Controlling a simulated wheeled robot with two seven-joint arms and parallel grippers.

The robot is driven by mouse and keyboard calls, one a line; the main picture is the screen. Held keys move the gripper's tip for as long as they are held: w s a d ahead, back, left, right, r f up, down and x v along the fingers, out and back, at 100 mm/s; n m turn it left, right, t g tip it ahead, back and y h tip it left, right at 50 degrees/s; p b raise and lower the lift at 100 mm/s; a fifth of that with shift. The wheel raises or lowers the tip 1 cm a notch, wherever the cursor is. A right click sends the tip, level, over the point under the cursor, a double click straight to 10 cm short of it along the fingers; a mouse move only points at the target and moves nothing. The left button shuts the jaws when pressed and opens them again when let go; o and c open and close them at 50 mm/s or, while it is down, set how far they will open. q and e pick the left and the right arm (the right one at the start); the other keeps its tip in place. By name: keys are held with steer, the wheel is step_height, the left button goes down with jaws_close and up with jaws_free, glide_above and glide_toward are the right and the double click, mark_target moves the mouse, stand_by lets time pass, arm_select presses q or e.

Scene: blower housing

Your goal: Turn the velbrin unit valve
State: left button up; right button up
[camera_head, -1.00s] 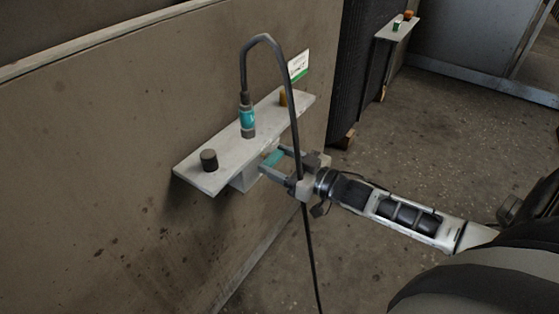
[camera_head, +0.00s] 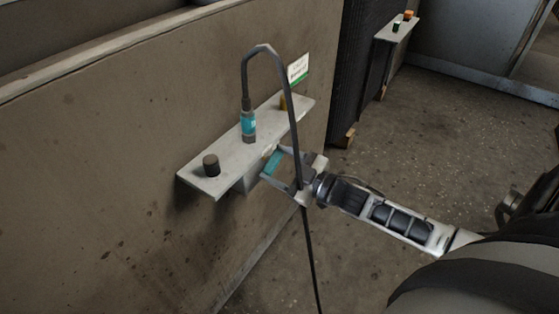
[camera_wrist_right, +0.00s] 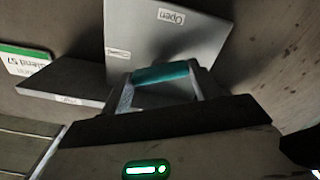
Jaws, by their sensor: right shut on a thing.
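The valve has a teal handle (camera_head: 271,163) on the front of a grey box (camera_head: 254,178) under a wall-mounted shelf plate. My right gripper (camera_head: 273,166) is shut on this handle, with one finger at each end of the bar. In the right wrist view the teal handle (camera_wrist_right: 162,73) lies across between the two fingertips. Behind it is a grey plate (camera_wrist_right: 165,35) with an "Open" label (camera_wrist_right: 171,16) seen upside down, and a second small label that I cannot read. My left gripper is not in view.
The shelf plate (camera_head: 208,182) carries a dark knob (camera_head: 211,165), a teal connector (camera_head: 248,124) and a yellow part. A black cable (camera_head: 292,110) loops from the connector and hangs down across my right gripper in the head view. A similar shelf (camera_head: 397,28) stands farther back.

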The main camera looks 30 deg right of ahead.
steer(key=n, duration=0.3)
steer(key=shift+p, duration=0.3)
steer(key=shift+n, duration=0.8)
steer(key=n, duration=0.3)
steer(key=shift+a+f, duration=0.1)
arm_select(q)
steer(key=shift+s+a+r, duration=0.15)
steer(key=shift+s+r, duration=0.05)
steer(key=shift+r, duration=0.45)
arm_select(e)
steer(key=shift+s+n, duration=0.1)
steer(key=shift+n, duration=1.6)
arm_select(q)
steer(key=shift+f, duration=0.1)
arm_select(e)
steer(key=o, duration=1)
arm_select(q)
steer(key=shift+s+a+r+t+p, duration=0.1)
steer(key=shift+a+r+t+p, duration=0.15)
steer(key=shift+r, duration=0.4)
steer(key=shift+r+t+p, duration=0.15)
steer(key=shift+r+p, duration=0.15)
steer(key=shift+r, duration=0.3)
arm_select(e)
steer(key=v, duration=1.6)
